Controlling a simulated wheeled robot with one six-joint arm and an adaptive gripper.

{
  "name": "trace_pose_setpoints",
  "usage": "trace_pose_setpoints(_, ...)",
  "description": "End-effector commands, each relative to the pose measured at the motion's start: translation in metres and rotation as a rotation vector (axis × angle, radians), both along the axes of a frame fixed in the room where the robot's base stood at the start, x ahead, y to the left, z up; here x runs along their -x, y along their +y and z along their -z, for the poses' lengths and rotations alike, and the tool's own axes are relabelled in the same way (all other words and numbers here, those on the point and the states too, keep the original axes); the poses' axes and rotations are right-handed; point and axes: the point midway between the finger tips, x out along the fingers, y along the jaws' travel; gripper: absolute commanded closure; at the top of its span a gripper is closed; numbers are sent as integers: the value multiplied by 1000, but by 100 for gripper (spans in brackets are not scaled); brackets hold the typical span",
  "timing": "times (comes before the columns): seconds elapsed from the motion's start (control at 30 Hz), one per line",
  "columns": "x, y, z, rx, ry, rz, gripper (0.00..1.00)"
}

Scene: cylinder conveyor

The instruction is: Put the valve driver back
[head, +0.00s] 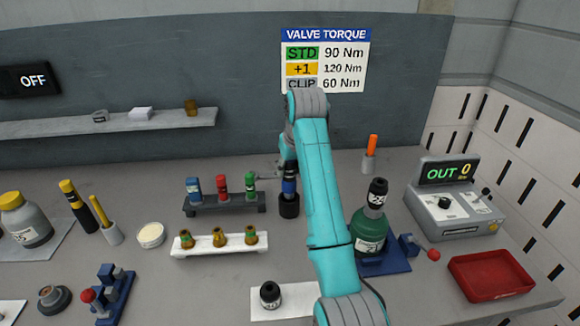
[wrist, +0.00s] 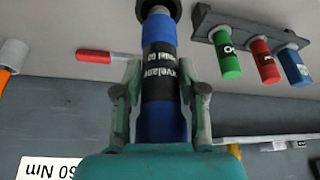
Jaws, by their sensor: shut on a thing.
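The valve driver, a blue cylinder with a black printed band, stands upright in my gripper (head: 288,176); its blue part (head: 289,186) shows below the fingers. In the wrist view the driver (wrist: 159,115) lies between the two fingers of my gripper (wrist: 160,80), which is shut on it. A black round piece (head: 289,207) with a pale label is at the driver's lower end; it also shows at the top edge of the wrist view (wrist: 160,7). I cannot tell whether it is a holder or part of the driver.
A dark rack (head: 224,207) with blue, red and green cylinders stands close left of the driver. A white rack (head: 214,246) with several brass fittings is in front. To the right are a green bottle (head: 369,230), an orange-handled tool (head: 372,146) and a red tray (head: 491,276).

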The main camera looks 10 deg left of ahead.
Motion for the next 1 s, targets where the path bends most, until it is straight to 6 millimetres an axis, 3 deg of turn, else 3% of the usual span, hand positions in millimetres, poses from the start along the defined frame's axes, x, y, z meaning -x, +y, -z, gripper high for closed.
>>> trace_pose_setpoints(1.0,0,0,18,-1,-3,0,100)
